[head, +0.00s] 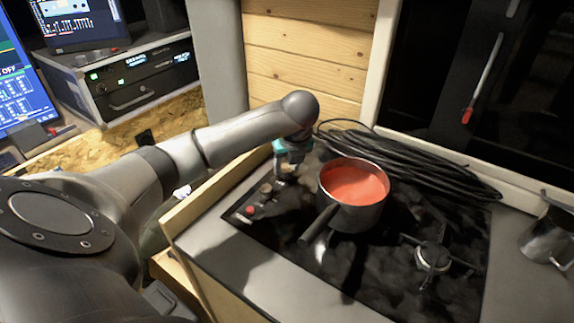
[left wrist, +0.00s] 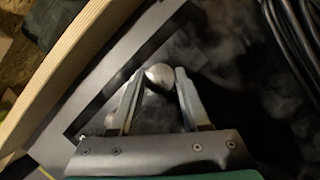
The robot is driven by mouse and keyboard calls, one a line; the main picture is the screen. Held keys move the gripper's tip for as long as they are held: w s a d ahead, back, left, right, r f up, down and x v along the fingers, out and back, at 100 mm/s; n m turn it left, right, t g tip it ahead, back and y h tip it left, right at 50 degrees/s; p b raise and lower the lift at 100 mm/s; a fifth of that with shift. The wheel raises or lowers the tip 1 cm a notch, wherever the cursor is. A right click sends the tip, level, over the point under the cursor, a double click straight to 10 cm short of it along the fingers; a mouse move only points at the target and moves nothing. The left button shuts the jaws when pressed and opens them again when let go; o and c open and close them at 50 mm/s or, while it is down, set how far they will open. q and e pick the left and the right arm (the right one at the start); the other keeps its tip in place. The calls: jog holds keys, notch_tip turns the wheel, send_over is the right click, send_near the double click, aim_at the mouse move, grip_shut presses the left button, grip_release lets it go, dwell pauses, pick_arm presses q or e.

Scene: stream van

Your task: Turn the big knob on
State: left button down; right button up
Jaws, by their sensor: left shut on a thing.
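The big knob (left wrist: 158,77) is a round silver knob on the black stove top, seen in the left wrist view between my fingertips. My left gripper (left wrist: 159,72) points down at it, with one finger on each side, and is shut on it. In the head view my left gripper (head: 286,171) is at the far end of a row of knobs along the stove's left edge, and it mostly hides the knob it holds. A smaller knob (head: 250,211) with a red top is nearer to me. My right gripper is not in view.
A pot of red sauce (head: 353,186) stands on the stove (head: 300,273) just right of my left gripper, its handle towards me. Coiled black cable (head: 420,163) lies behind it. A bare burner (head: 432,257) is at the right. A wooden rim (head: 205,207) borders the left side.

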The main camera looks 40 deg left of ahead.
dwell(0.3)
pick_arm(q)
jog(key=shift+c, duration=1.9)
grip_release()
jog(key=p+v, duration=0.2)
jog(key=v, duration=1.3)
jog(key=shift+w+r+p, duration=0.15)
jog(key=shift+r+p, duration=0.05)
jog(key=shift+p, duration=0.15)
jog(key=shift+d, duration=0.1)
